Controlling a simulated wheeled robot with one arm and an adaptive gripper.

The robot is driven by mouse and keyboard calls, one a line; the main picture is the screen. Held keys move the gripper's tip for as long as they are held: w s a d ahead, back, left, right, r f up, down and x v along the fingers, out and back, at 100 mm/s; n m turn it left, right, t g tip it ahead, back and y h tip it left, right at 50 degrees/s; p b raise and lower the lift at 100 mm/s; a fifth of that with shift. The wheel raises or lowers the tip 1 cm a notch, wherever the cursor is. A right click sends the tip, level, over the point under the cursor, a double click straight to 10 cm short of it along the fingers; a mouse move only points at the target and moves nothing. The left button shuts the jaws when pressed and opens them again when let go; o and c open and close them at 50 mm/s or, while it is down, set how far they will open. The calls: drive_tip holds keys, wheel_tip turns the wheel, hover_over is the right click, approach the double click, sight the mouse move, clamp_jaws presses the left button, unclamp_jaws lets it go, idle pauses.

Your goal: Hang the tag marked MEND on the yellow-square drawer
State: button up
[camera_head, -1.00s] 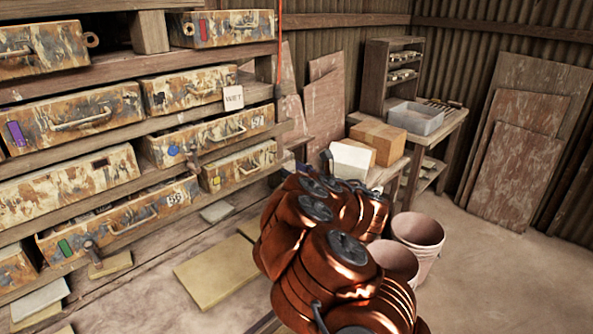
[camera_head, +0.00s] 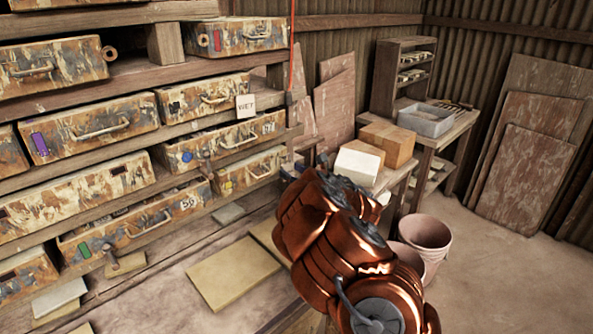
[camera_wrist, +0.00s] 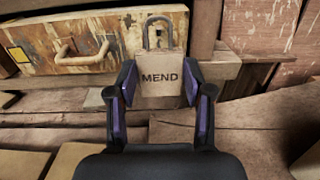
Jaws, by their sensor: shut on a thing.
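The MEND tag (camera_wrist: 159,66) is a pale beige block with dark letters and a grey loop on top. My gripper (camera_wrist: 159,88) is shut on it, a finger at each side, and holds it upright with the loop up. The yellow-square drawer (camera_wrist: 60,66) is behind and to the left of the tag. Its yellow square is at the far left of the wrist view and its bare handle (camera_wrist: 84,60) is left of the tag. In the head view this drawer (camera_head: 252,170) is at the lower right of the rack. My arm hides the gripper and tag there.
A WET tag (camera_head: 246,106) hangs on a drawer above. Other drawers carry purple, blue, green and red marks. A wooden post (camera_wrist: 204,26) stands right of the tag. Flat tiles (camera_head: 234,273) lie below. Boxes (camera_head: 388,143), a bench and buckets (camera_head: 424,236) are to the right.

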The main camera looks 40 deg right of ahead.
drive_tip(key=shift+w+p, duration=0.4)
drive_tip(key=shift+p, duration=0.4)
drive_tip(key=shift+w+f+b, duration=0.15)
drive_tip(key=shift+f+b, duration=0.2)
drive_tip(key=shift+b, duration=0.25)
drive_tip(key=shift+w, duration=0.1)
drive_tip(key=shift+w+a+f+b, duration=0.1)
drive_tip(key=shift+w+f+b, duration=0.15)
drive_tip(key=shift+b, duration=0.75)
drive_tip(key=shift+w+b, duration=0.15)
drive_tip(key=shift+b, duration=0.8)
drive_tip(key=o, duration=1.2)
